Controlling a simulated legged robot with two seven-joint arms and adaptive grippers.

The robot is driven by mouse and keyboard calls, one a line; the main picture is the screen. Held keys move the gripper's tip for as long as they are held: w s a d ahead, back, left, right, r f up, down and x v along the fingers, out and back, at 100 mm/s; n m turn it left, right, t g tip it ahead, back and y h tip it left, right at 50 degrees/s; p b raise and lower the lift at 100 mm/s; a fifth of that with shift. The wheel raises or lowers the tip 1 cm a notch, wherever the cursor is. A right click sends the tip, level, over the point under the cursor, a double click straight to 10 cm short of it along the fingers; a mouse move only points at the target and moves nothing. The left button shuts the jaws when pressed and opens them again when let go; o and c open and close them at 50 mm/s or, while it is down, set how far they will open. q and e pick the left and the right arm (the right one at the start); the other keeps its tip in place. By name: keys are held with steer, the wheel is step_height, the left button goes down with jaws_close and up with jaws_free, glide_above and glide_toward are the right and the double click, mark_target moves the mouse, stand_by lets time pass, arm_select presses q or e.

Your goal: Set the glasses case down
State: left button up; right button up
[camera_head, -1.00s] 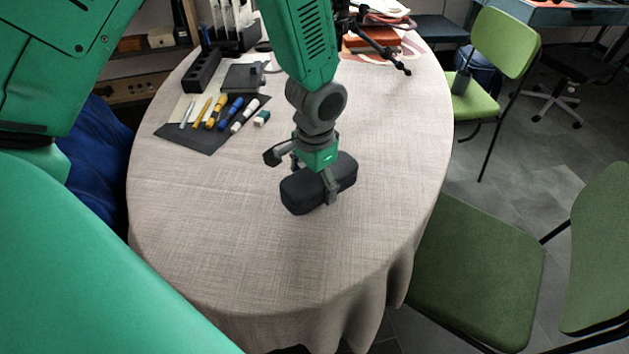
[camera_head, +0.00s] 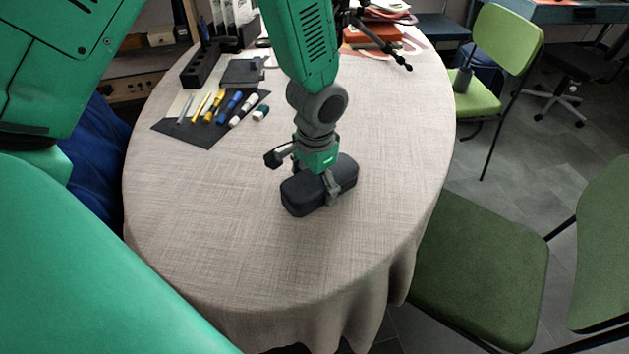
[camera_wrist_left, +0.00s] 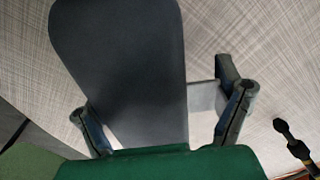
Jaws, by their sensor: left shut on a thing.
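The glasses case (camera_head: 305,192) is a dark, rounded oblong box over the middle of the round table. My left gripper (camera_head: 328,187) comes down from above and is shut across the case, with a finger showing on its near right side. In the left wrist view the case (camera_wrist_left: 125,65) fills the space between the two fingers of the gripper (camera_wrist_left: 165,120). The case is at or very close to the tablecloth; I cannot tell whether it touches. My right gripper is not in view.
The table (camera_head: 210,235) has clear cloth in front and on both sides of the case. A dark mat (camera_head: 190,130) with several markers lies at the back left, near a black holder (camera_head: 202,68). A tripod (camera_head: 380,40) stands at the back. Green chairs (camera_head: 480,265) stand at the right.

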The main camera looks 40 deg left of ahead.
arm_select(q)
steer(key=shift+f, duration=0.2)
steer(key=o, duration=1.1)
steer(key=shift+o, duration=0.2)
steer(key=shift+r, duration=0.1)
steer(key=r, duration=1.1)
steer(key=shift+s+d, duration=0.1)
steer(key=shift+d, duration=0.25)
steer(key=shift+r, duration=0.35)
